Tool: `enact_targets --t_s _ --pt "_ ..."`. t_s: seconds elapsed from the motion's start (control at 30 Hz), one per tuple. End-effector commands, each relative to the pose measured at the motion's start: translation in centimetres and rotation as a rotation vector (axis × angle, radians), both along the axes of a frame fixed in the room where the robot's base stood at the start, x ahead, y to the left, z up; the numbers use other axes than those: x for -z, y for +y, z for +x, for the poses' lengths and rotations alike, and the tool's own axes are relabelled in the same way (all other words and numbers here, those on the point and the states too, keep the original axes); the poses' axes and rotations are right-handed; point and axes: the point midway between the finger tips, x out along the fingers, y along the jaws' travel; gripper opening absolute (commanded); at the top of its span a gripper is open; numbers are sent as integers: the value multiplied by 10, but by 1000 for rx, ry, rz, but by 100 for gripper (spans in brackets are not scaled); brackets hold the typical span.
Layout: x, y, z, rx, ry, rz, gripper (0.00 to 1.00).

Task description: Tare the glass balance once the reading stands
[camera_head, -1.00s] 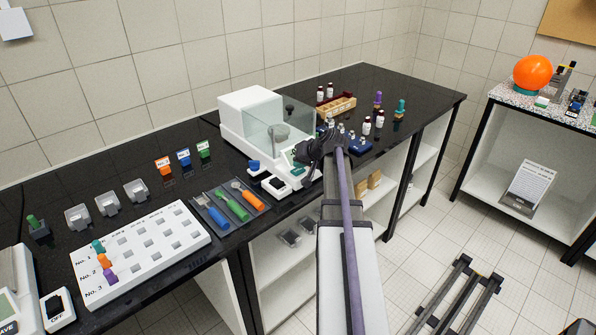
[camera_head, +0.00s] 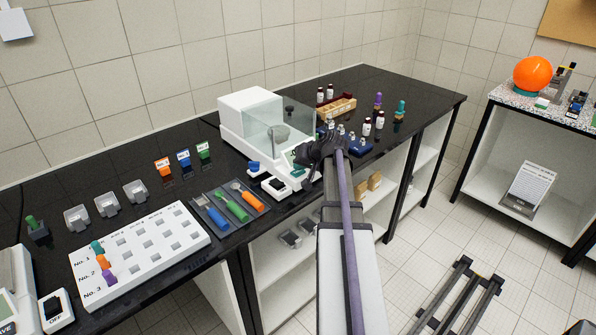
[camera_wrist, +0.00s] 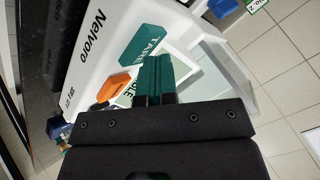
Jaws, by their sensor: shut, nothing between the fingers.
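The glass balance (camera_head: 239,112) stands on the black bench, a white body with a clear glass chamber; a pan shows inside. In the wrist view its white front panel (camera_wrist: 97,62) carries the word Nelvoro, a green TARE button (camera_wrist: 143,44) and an orange button (camera_wrist: 114,87). My gripper (camera_wrist: 154,62) is shut and empty, its green fingertips close beside the TARE button over the panel. I cannot tell whether they touch it. The reading cannot be made out. In the head view my gripper (camera_head: 300,155) is at the balance's front right, partly hiding the panel.
A small white switch box (camera_head: 275,185) sits before the balance. A grey tray (camera_head: 230,208) of coloured-handled tools lies to the left. Blue rack (camera_head: 358,146), brown bottles (camera_head: 380,120) and a wooden rack (camera_head: 336,107) stand right and behind.

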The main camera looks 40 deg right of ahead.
Motion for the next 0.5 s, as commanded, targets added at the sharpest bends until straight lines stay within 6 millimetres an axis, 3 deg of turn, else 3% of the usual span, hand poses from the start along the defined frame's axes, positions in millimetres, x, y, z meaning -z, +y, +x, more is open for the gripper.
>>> enact_targets --t_s 0.2,0.5 --pt "-16 0 0 0 0 0 0" --pt "-15 0 0 0 0 0 0"
